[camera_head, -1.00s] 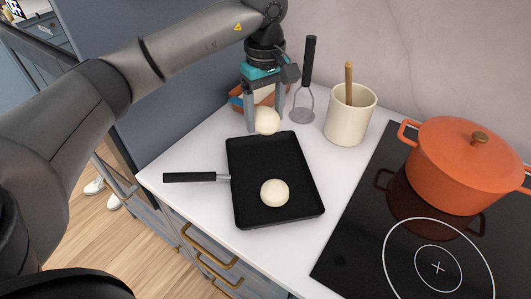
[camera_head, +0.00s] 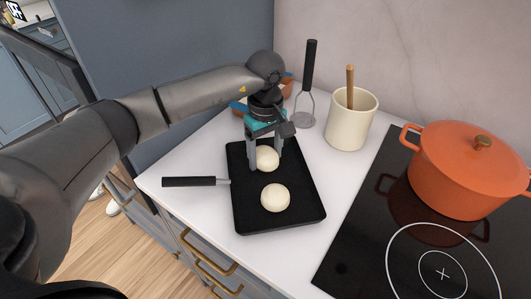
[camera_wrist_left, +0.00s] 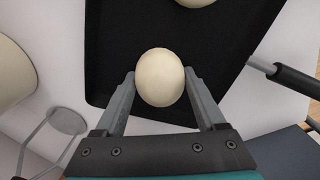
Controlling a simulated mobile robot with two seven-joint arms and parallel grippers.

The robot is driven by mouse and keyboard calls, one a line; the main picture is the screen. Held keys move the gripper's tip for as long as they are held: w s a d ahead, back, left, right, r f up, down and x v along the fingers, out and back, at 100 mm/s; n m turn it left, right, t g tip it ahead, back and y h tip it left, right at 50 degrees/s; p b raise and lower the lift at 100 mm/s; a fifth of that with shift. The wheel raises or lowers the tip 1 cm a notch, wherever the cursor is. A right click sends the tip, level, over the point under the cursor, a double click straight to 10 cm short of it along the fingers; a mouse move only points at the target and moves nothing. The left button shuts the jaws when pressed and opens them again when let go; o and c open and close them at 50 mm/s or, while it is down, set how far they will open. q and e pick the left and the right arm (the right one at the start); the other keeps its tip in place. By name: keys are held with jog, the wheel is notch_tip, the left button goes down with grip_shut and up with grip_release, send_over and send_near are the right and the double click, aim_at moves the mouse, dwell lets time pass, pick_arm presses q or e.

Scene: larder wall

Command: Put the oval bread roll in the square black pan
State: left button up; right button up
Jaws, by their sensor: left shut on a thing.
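The square black pan (camera_head: 293,211) lies on the white counter, its handle pointing left. One pale roll (camera_head: 275,197) rests in the near half of the pan; its edge also shows at the top of the left wrist view (camera_wrist_left: 196,2). My left gripper (camera_head: 266,165) is shut on a second pale roll (camera_head: 267,157), over the far half of the pan. In the left wrist view this held roll (camera_wrist_left: 160,78) looks slightly oval and sits between the fingertips. I cannot tell whether it touches the pan floor. My right gripper is not in view.
A cream crock (camera_head: 351,122) with a wooden utensil and a masher (camera_head: 305,100) stand behind the pan. An orange pot (camera_head: 466,174) sits on the black hob (camera_head: 353,252) at right. An orange and blue object (camera_head: 287,88) is partly hidden behind my left gripper.

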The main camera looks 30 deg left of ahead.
aim_at(266, 151)
pick_arm(q)
jog(key=shift+f, duration=0.15)
jog(key=o, duration=1.3)
jog(key=shift+r, duration=0.2)
notch_tip(266, 151, up, 12)
jog(key=shift+p, duration=0.7)
